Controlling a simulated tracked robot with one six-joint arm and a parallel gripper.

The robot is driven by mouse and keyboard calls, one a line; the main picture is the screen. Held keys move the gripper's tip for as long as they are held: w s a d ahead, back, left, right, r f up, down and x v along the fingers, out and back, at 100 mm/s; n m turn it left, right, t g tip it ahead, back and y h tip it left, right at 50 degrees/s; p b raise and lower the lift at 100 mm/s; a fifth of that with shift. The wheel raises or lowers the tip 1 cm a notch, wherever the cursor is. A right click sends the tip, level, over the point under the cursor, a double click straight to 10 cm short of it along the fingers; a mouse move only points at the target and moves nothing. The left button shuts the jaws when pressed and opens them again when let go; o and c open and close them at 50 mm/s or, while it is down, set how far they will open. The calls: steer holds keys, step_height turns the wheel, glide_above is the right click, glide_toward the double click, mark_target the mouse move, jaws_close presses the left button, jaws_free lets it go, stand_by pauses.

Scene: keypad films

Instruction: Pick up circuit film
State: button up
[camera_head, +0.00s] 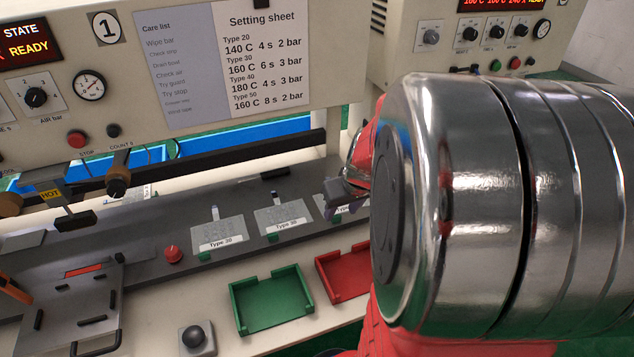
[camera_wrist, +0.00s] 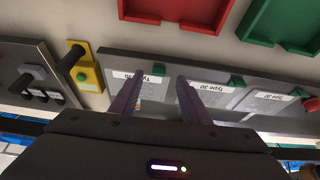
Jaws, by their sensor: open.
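Several grey labelled films lie in a row on the dark shelf. One lies at the left (camera_head: 217,233) and one in the middle (camera_head: 279,219). A third, at the right (camera_head: 326,206), is partly hidden by my arm and gripper. My gripper (camera_head: 343,204) is over this third film. In the wrist view my gripper (camera_wrist: 158,82) is open and empty, with its purple fingers apart. The third film (camera_wrist: 154,90) shows between and behind the fingers there. Whether the fingertips touch it, I cannot tell. The small label print is hard to read.
A green tray (camera_head: 270,303) and a red tray (camera_head: 345,274) stand in front of the shelf. A red knob (camera_head: 172,254) is left of the films. A setting sheet (camera_head: 262,58) hangs on the machine above. My arm blocks the right side.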

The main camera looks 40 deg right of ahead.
mark_target(337, 218)
steer(key=shift+x, duration=2.3)
steer(key=shift+r, duration=0.1)
steer(key=shift+c, duration=0.4)
jaws_close()
step_height(337, 218, up, 10)
